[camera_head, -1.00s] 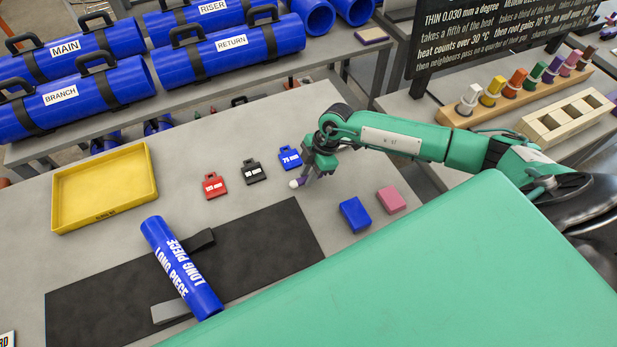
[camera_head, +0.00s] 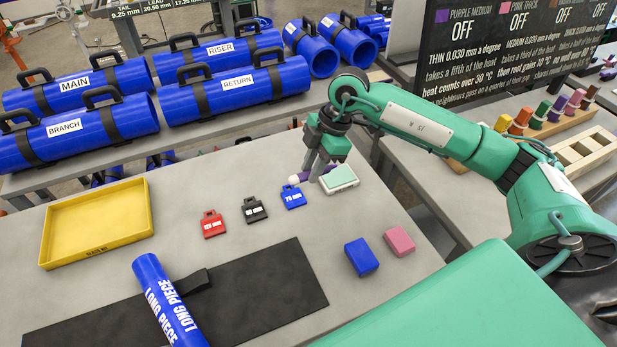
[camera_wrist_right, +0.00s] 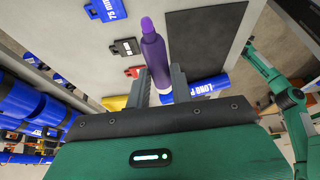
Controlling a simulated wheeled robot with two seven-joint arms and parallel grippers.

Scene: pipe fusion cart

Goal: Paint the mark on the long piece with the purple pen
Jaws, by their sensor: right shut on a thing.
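My right gripper (camera_head: 312,172) is shut on the purple pen (camera_wrist_right: 154,58), above the table near the blue 75 mm tag. The pen's white tip points left in the head view. In the right wrist view the pen stands between both fingers. The long piece (camera_head: 160,296), a blue pipe with white lettering, lies across the dark mat (camera_head: 262,287); its near end is cut off by the head view. It also shows in the right wrist view (camera_wrist_right: 207,87). I cannot make out the mark. A green arm of mine shows in the wrist view, its gripper too small to read.
Red (camera_head: 213,224), black (camera_head: 254,211) and blue (camera_head: 293,197) tags lie in a row. A pale green-topped block (camera_head: 339,180) lies beside the gripper. Blue (camera_head: 361,257) and pink (camera_head: 400,241) blocks lie nearer. A yellow tray (camera_head: 146,232) stands left. Blue pipes fill the back.

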